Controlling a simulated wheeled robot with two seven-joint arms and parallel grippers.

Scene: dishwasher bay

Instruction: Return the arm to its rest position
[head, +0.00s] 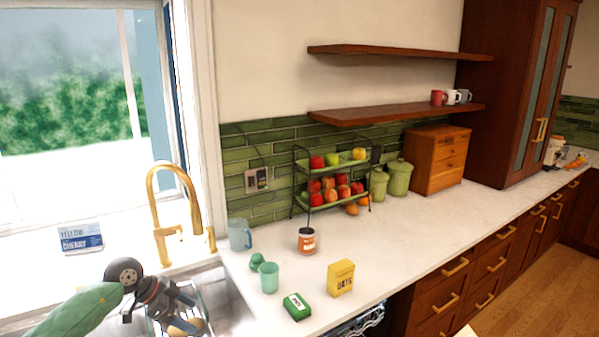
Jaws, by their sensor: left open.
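My left gripper (180,309) reaches in from the lower left, on a green arm, and hangs over the sink (230,296). Its jaws are open. A tan rounded thing (185,327) shows just below the fingers, in or over a wire rack in the sink; I cannot tell whether the fingers touch it. My right gripper is not in view.
A gold faucet (158,205) stands behind the sink, near the gripper. On the counter are a blue mug (240,234), a green cup (268,277), a jar (306,241), a yellow box (340,278) and a green box (297,306). The counter's right stretch is mostly clear.

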